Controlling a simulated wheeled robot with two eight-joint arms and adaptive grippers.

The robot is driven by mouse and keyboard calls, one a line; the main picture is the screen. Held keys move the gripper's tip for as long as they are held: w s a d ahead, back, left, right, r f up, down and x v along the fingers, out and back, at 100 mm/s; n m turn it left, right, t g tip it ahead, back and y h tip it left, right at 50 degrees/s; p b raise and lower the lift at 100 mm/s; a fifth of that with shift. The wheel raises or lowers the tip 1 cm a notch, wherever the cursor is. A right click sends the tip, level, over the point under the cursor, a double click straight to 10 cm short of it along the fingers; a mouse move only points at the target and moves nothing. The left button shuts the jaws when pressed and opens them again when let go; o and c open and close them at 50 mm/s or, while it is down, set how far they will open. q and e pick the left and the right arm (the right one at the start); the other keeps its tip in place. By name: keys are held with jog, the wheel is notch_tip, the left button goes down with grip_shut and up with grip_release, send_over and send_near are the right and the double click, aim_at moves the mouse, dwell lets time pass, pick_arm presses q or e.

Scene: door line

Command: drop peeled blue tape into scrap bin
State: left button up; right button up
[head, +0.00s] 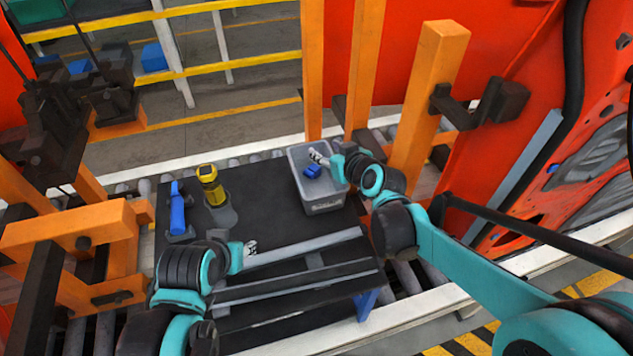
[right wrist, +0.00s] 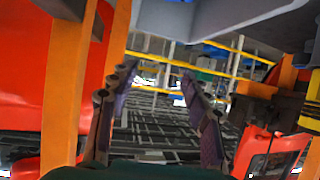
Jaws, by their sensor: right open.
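A small crumpled blue piece, which looks like the peeled tape (head: 312,171), lies in the grey scrap bin (head: 325,205) in the head view. The bin stands at the far right of the black table. My right gripper (head: 316,156) is over the bin's opening, just above and beside the blue piece. In the right wrist view its two fingers (right wrist: 155,110) are spread with nothing between them. My left gripper (head: 251,248) is low over the front of the table, apart from the bin. Its fingers are too small to read.
A yellow and black tool (head: 210,186) and a blue tool (head: 178,208) stand at the left of the black table (head: 265,205). An orange post (head: 430,100) rises close behind my right forearm. A red door panel (head: 510,140) is at the right.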

jog(key=v, duration=0.9)
jog(key=shift+d, duration=0.1)
